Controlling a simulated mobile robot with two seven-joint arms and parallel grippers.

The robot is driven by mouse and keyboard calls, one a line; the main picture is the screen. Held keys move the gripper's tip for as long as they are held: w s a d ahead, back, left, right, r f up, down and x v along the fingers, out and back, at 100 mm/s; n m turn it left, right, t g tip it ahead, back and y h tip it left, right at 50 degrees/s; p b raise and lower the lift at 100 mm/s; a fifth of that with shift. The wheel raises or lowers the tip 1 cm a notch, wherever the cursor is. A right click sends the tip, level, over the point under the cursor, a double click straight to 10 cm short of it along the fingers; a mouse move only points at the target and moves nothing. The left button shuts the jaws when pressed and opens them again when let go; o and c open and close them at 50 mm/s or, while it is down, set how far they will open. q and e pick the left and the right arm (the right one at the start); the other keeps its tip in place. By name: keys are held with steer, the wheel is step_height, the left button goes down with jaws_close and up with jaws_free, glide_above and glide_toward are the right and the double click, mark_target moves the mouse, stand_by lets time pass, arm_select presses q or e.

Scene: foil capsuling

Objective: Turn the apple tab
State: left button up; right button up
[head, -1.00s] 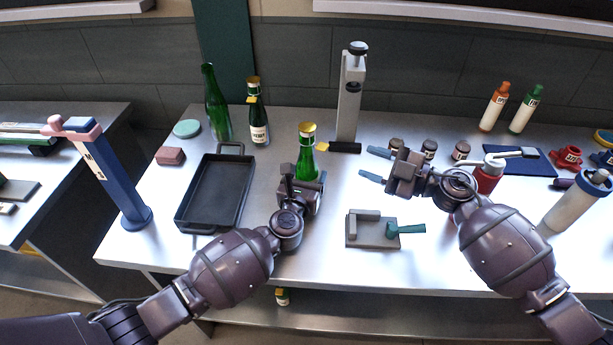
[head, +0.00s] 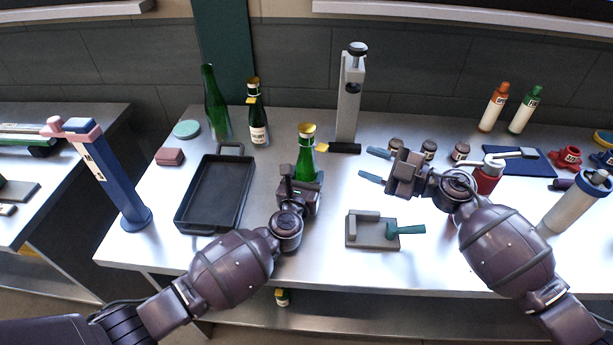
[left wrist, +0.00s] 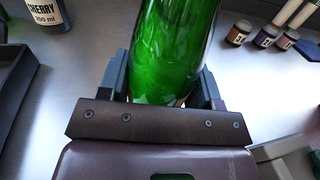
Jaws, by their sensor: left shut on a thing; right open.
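A green bottle with a gold foil top (head: 307,146) stands upright in my left gripper (head: 303,180), which is shut on its body. The left wrist view shows the green glass (left wrist: 172,45) between the two fingers (left wrist: 162,85); no label is visible on it. A small yellow tab (head: 322,147) shows just right of its neck; I cannot tell if it joins the foil. A dark bottle labelled cherry (head: 258,125), with gold foil and a yellow tab, stands behind to the left. My right gripper (head: 373,164) is open and empty, to the right of the held bottle.
A grey upright press (head: 348,105) stands behind the held bottle. A black tray (head: 180,222) lies to the left, with a bare green bottle (head: 215,105) behind it. Several small jars (head: 428,149) stand behind my right gripper. A grey fixture with a teal handle (head: 372,238) lies in front.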

mark_target(327, 148)
stand_by(0.3)
steer(key=shift+o, duration=1)
steer(key=w+a+m, duration=0.1)
steer(key=a+m, duration=0.1)
steer(key=a, duration=0.1)
steer(key=w+a+m, duration=0.1)
steer(key=a+m, duration=0.2)
steer(key=w+a+m, duration=0.2)
steer(key=a, duration=0.1)
steer(key=shift+a+m, duration=0.35)
steer(key=shift+m, duration=0.05)
steer(key=c, duration=0.9)
